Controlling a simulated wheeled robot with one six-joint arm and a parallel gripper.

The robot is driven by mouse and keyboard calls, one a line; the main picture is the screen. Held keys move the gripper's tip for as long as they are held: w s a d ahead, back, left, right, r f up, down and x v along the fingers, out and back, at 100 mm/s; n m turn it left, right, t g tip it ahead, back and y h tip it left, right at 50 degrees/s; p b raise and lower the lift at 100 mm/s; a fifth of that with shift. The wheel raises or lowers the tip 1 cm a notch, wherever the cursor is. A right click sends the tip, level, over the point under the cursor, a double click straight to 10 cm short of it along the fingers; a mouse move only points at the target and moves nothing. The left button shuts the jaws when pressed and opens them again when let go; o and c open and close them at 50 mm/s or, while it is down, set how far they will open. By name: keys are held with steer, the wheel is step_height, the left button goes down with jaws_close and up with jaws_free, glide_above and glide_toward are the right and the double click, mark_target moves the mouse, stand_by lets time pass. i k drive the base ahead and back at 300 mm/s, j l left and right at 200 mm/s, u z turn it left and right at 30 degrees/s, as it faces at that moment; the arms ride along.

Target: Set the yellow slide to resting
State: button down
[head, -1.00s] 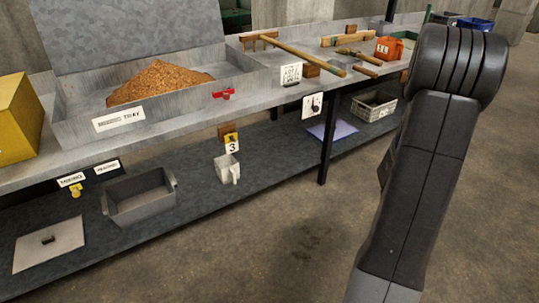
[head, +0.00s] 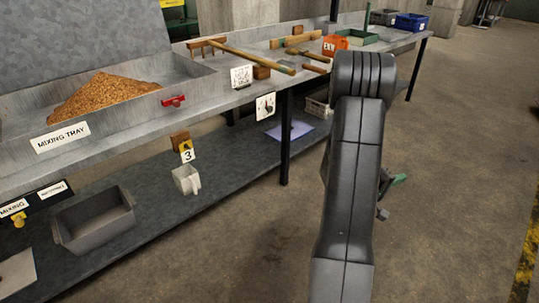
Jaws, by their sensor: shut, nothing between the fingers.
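The yellow slide (head: 19,220) is a small yellow knob piece at the left of the head view. It sits just below the white "MIXING" label (head: 13,208), left of a second small label (head: 52,190) whose text is too small to read surely. My arm stands in the right half of the picture, far from the slide. My gripper (head: 392,192) shows only in part, as small dark and green pieces beside the arm's right edge. It is shut and empty. Most of it is hidden behind the arm.
A grey bin (head: 95,222) stands on the lower shelf right of the slide. A white jug (head: 187,180) is further right. The mixing tray (head: 62,137) with brown grain is on the bench above. The floor in front and to the right is clear.

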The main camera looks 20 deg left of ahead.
mark_target(18, 218)
steer(key=u, duration=3.2)
steer(key=i+j+u, duration=0.15)
steer(key=i+j, duration=0.2)
steer(key=i, duration=0.2)
